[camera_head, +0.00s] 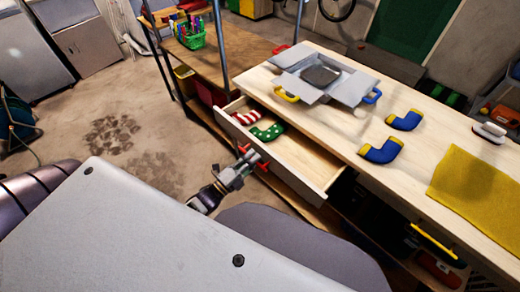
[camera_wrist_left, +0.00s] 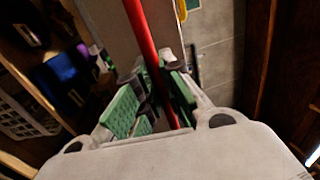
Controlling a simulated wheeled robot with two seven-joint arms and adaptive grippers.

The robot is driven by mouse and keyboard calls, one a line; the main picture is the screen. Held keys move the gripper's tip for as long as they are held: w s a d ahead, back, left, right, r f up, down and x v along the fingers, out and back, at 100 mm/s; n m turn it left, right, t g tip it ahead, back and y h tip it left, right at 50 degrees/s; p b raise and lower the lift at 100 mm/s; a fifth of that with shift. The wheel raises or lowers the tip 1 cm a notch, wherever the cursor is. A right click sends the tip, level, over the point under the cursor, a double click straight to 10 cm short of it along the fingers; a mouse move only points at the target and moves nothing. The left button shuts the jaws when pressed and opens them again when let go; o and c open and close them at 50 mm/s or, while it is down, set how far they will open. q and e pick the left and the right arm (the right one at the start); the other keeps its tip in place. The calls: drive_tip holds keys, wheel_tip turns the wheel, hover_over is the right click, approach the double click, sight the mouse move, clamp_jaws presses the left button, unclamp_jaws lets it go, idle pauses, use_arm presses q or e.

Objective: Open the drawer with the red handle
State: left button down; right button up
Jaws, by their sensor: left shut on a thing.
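The wooden drawer (camera_head: 308,172) under the workbench stands pulled out toward me, its inside showing. A red-and-white striped sock (camera_head: 245,117) and a green dotted sock (camera_head: 267,133) lie in its left part. The red handle (camera_head: 262,166) is on the drawer's front, partly covered by my left gripper (camera_head: 250,160). In the left wrist view, the red handle (camera_wrist_left: 146,45) runs as a long bar between the green-padded fingers of my left gripper (camera_wrist_left: 153,100), which is shut on it. My right gripper is out of view.
The workbench top (camera_head: 330,125) carries an open grey box (camera_head: 320,75), two blue-and-yellow socks (camera_head: 381,152), a yellow cloth (camera_head: 475,187) and an iron (camera_head: 489,132). A yellow handle (camera_head: 434,243) shows lower right. Bare floor (camera_head: 130,110) lies left of the drawer.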

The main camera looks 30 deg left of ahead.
use_arm(q)
drive_tip(key=v, duration=0.2)
drive_tip(key=p+v, duration=0.1)
drive_tip(key=shift+s+a+r, duration=0.1)
drive_tip(key=shift+s+r, duration=0.15)
drive_tip(key=shift+s, duration=0.05)
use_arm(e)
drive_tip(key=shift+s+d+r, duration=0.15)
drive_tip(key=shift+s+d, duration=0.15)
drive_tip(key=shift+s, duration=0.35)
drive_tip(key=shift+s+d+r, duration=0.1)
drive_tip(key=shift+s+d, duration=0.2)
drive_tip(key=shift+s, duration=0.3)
use_arm(q)
drive_tip(key=c, duration=1.5)
unclamp_jaws()
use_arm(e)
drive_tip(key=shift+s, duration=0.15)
